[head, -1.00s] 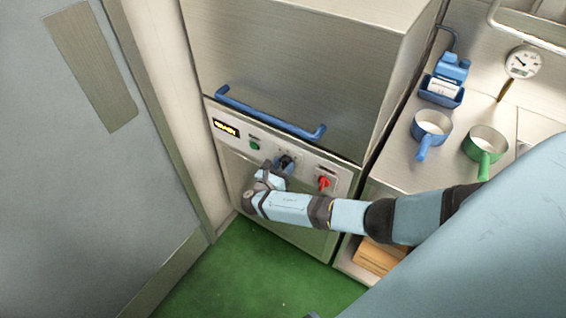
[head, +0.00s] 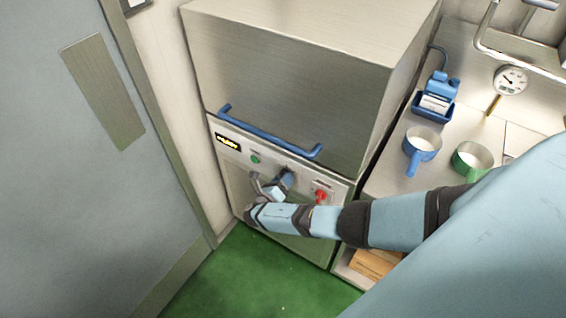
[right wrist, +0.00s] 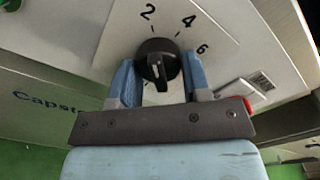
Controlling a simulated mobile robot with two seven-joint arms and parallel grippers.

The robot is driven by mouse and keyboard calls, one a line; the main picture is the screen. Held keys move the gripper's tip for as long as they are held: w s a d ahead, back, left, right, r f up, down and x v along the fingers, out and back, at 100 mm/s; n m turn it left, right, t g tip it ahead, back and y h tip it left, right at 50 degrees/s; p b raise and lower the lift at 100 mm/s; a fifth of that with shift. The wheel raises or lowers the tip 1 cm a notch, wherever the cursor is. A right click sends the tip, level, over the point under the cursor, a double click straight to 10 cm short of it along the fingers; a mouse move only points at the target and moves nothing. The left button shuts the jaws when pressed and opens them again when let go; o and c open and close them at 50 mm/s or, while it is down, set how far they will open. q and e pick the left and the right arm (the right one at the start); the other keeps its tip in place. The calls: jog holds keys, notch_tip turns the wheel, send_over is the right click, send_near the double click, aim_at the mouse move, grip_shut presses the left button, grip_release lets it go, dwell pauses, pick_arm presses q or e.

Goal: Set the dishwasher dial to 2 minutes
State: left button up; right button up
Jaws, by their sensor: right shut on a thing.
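The dishwasher (head: 290,75) is a steel unit with a control panel below its blue handle. Its dial (right wrist: 158,60) is a round black knob, with the printed numbers 2, 4 and 6 around its upper side in the right wrist view. A pale line on the knob's ridge shows on its lower half, away from the numbers; which end is the pointer I cannot tell. My right gripper (right wrist: 159,78) is shut on the dial, one blue finger on each side. In the head view my right gripper (head: 279,187) is at the panel and partly covers the dial. My left gripper is out of view.
A red switch (head: 321,196) sits right of the dial, and a green button (head: 256,158) and a lit display (head: 228,142) sit left. The blue handle (head: 270,133) runs above. Blue (head: 422,145) and green (head: 472,158) pans stand on the counter at right.

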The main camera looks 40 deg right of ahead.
dwell(0.3)
jog(key=o, duration=0.9)
jog(key=v, duration=1.4)
jog(key=shift+d, duration=0.1)
